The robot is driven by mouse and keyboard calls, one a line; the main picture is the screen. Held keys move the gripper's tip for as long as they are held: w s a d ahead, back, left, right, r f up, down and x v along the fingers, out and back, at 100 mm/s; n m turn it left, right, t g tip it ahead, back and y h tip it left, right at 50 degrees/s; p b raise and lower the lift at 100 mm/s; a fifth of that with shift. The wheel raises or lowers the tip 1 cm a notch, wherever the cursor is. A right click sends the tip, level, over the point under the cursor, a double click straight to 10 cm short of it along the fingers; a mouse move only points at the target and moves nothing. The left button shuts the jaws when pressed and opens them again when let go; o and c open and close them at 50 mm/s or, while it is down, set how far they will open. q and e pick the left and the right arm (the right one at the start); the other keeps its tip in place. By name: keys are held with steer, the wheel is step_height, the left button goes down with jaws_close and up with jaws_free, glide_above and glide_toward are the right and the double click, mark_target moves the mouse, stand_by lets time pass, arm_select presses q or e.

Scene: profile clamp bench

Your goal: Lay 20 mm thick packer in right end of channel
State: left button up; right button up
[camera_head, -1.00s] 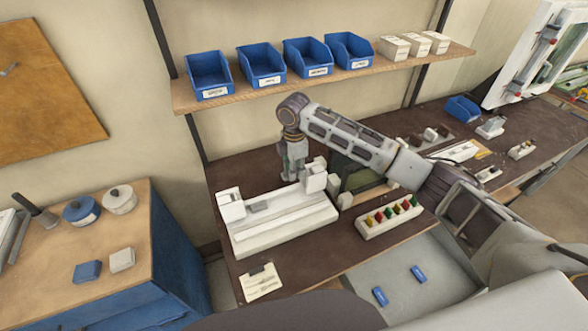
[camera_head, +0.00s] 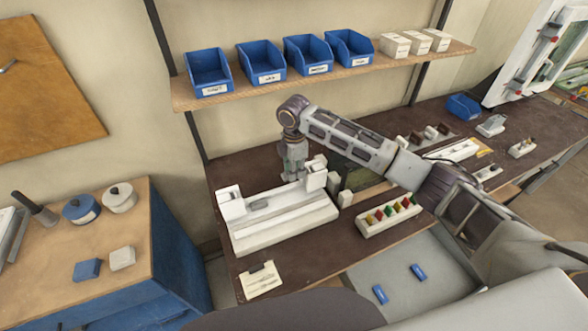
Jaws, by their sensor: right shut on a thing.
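The white clamp fixture (camera_head: 285,222) stands on the dark bench, with a long channel along it and an upright white block at each end, left (camera_head: 231,203) and right (camera_head: 315,174). A small grey piece (camera_head: 260,204) lies toward the left of the channel. My right gripper (camera_head: 294,177) points down at the back of the fixture, just left of the right end block. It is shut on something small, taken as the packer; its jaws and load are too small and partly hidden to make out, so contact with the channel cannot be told. My left gripper is out of view.
Blue bins (camera_head: 262,66) line the shelf above. My right forearm spans the bench's right half.

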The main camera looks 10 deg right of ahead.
steer(key=shift+f+b, duration=0.9)
steer(key=shift+f, duration=3.15)
stand_by(0.5)
steer(key=o, duration=0.9)
steer(key=shift+c, duration=0.2)
steer(key=shift+r, duration=0.1)
steer(key=shift+r+p, duration=1.4)
steer(key=shift+p, duration=0.15)
steer(key=shift+r, duration=2.55)
